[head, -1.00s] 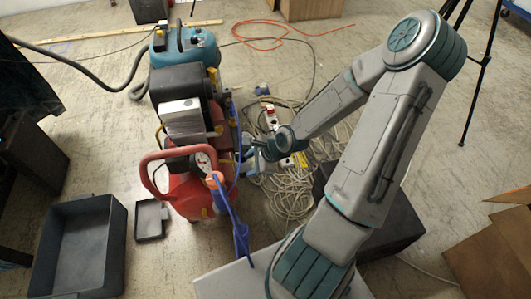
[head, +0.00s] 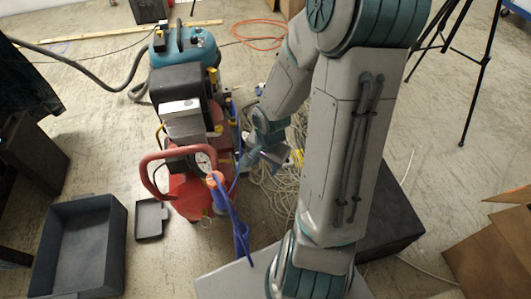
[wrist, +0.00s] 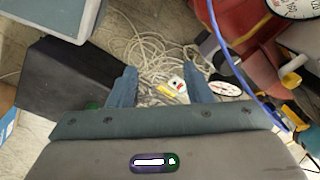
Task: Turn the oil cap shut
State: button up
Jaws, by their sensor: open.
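The red air compressor (head: 190,190) stands on the floor left of my arm, with a round gauge (head: 203,160) and small yellow fittings (head: 218,128) on its side. I cannot tell which fitting is the oil cap. My gripper (head: 252,162) is close to the right side of the compressor and partly hidden by my wrist. In the wrist view my gripper (wrist: 160,80) is open, with nothing between its fingers. There, the compressor's red body and yellow fitting (wrist: 262,68) lie right of the fingers, apart from them.
A blue hose (head: 240,235) hangs at the compressor's front. A black box (head: 390,220) stands to the right. An open grey bin (head: 118,240) and a small tray (head: 150,218) lie left.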

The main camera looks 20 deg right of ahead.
notch_tip(320, 180, up, 8)
jog(key=s+a+n+h, duration=0.1)
jog(key=s+n, duration=0.1)
jog(key=n, duration=0.2)
jog(key=shift+s+a+n+g, duration=0.25)
jog(key=shift+s+n+g, duration=0.05)
jog(key=shift+s+n, duration=0.1)
jog(key=s+a+r+n+p, duration=0.1)
jog(key=s+r+n+p, duration=0.1)
jog(key=r+p, duration=0.7)
jog(key=s+a+r+n+t+p, duration=0.1)
jog(key=s+a+r+n+p, duration=0.1)
jog(key=r+p, duration=0.7)
jog(key=s+a+r+n+t+p, duration=0.1)
jog(key=r+p, duration=0.8)
jog(key=r, duration=1.2)
jog(key=shift+s+a+r+n+y+p, duration=0.15)
jog(key=shift+s+a+n+y+p, duration=0.2)
jog(key=shift+s+n, duration=0.3)
